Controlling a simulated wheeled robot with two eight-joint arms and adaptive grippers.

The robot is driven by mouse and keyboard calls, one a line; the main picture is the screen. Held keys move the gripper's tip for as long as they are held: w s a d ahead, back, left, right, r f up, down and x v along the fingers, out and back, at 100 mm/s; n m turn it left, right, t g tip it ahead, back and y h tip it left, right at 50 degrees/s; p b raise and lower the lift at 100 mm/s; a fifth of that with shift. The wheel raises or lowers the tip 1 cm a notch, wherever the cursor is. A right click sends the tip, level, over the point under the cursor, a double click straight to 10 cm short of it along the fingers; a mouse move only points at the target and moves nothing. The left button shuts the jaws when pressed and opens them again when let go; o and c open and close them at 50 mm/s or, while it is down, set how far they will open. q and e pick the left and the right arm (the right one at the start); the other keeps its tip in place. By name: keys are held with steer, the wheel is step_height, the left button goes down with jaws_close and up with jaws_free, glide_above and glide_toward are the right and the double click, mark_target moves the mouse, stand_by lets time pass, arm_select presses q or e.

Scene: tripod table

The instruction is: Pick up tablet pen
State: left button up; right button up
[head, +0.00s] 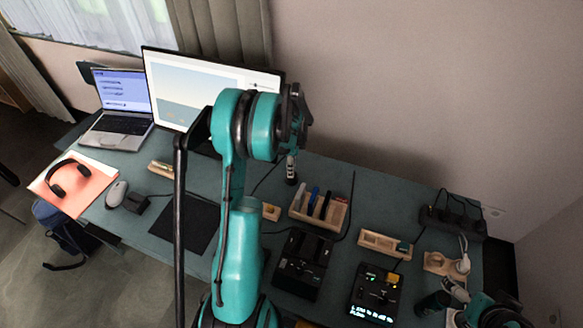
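I cannot tell for sure which thing is the tablet pen. A wooden holder (339,217) right of the middle of the desk holds several upright pens, one of them a blue pen (312,199). A dark flat tablet or pad (205,230) lies left of my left arm, partly hidden by it. My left gripper (291,172) points down near the back of the desk, just up and left of the pen holder. Its fingers are small and dark, and no held thing shows. My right gripper (456,292) is at the lower right, with its fingers unclear.
A monitor (180,85) and laptop (122,125) stand at the back left. Black devices (303,262) (375,291), a wooden tray (385,243) and a power strip (453,222) crowd the right side.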

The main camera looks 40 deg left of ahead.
arm_select(q)
jaws_close()
steer(key=shift+r, duration=0.15)
